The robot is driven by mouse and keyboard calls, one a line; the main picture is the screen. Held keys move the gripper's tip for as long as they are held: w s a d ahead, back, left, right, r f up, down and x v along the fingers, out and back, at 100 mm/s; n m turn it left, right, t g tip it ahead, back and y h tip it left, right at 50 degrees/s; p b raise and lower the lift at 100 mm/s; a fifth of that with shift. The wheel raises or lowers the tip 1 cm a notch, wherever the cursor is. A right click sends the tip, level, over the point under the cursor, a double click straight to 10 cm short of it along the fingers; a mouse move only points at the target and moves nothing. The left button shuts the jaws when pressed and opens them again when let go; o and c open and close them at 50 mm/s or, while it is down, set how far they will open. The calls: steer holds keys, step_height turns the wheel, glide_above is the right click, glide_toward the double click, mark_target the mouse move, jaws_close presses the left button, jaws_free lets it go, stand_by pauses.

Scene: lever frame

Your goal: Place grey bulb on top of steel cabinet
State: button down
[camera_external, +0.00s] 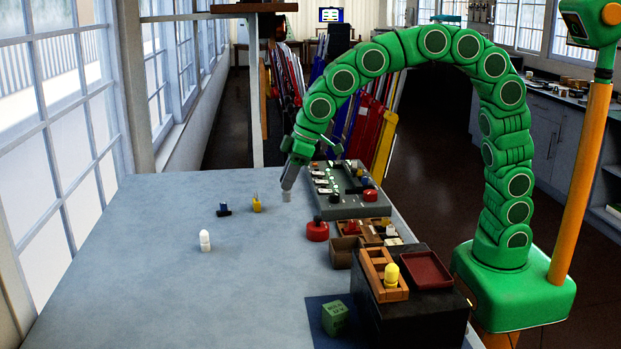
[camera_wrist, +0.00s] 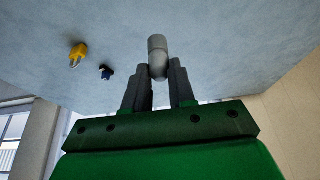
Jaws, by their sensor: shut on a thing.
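The grey bulb (camera_wrist: 157,45) is between the two fingers of my gripper (camera_wrist: 160,72) in the wrist view, with its rounded end pointing away from the palm. In the external view my gripper (camera_external: 287,186) points down near the far side of the table, with the grey bulb (camera_external: 287,197) at its tip. I cannot tell whether the bulb touches the table. A dark box-shaped cabinet (camera_external: 408,330) stands at the near right of the table. It may be the steel cabinet. A wooden rack with a yellow bulb (camera_external: 391,274) and a red tray (camera_external: 427,270) are on its top.
A white bulb (camera_external: 205,240), a blue-black part (camera_external: 224,210) and a yellow part (camera_external: 257,204) are on the table (camera_external: 150,270). A grey control panel (camera_external: 335,205), a red button (camera_external: 317,230), wooden boxes and a green cube (camera_external: 334,318) line the right side. The left side is mostly free.

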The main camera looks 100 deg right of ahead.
steer(key=shift+w+d+f, duration=0.1)
steer(key=shift+w+f, duration=1.45)
steer(key=shift+w, duration=0.4)
steer(key=shift+w+d+f, duration=0.15)
steer(key=shift+w+f, duration=1.45)
steer(key=shift+w, duration=0.35)
steer(key=shift+w+d+f, duration=0.1)
steer(key=shift+w+f, duration=1.45)
steer(key=shift+w, duration=0.4)
steer(key=shift+f, duration=1.35)
steer(key=shift+f, duration=0.1)
steer(key=c, duration=0.9)
jaws_free()
steer(key=shift+f, duration=0.1)
steer(key=shift+c, duration=0.2)
